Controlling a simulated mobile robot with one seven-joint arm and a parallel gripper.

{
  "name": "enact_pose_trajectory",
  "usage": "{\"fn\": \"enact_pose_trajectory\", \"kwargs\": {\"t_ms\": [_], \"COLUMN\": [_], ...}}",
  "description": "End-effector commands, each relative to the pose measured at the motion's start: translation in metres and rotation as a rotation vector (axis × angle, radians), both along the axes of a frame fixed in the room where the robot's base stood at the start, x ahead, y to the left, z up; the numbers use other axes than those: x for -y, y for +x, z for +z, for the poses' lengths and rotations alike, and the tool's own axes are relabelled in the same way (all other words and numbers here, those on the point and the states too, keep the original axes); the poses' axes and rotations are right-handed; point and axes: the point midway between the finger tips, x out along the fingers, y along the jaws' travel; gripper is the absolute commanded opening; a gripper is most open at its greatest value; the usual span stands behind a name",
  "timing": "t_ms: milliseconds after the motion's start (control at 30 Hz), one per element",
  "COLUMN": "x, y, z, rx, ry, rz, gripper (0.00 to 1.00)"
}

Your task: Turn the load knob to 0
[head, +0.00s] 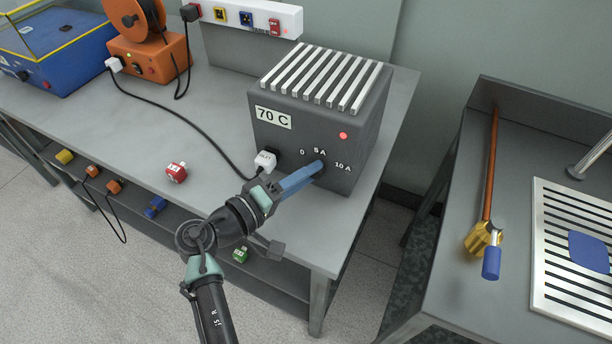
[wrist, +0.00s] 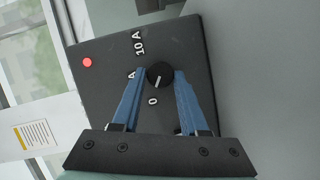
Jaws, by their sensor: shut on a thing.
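The load box (head: 315,125) is a dark grey case with a slatted top, a "70 C" label and a lit red lamp. Its load knob (wrist: 160,70) is small, round and black, with "0", "5 A" and "10 A" printed around it. My gripper (head: 318,166) reaches the box front from the lower left, its blue fingers covering the knob in the head view. In the wrist view my gripper (wrist: 160,77) is shut on the knob, one finger on each side. The knob's white mark points roughly toward the "0"; I cannot tell whether it lines up exactly.
A white plug (head: 265,160) with a black cable sits in the box front, left of my gripper. A red plug-like block (head: 176,172) lies on the bench (head: 215,140). A power strip (head: 250,17) runs behind. A second bench with a slatted tray (head: 575,245) stands right.

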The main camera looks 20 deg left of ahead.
Motion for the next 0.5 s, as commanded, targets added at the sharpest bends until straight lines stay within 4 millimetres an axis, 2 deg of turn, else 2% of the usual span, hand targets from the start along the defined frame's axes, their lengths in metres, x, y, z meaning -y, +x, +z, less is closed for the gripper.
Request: {"fn": "enact_pose_trajectory", "kwargs": {"t_ms": [500], "x": [0.0005], "y": [-0.0003], "z": [-0.0019], "rx": [-0.006], "ry": [-0.077], "rz": [-0.002], "gripper": [0.0]}}
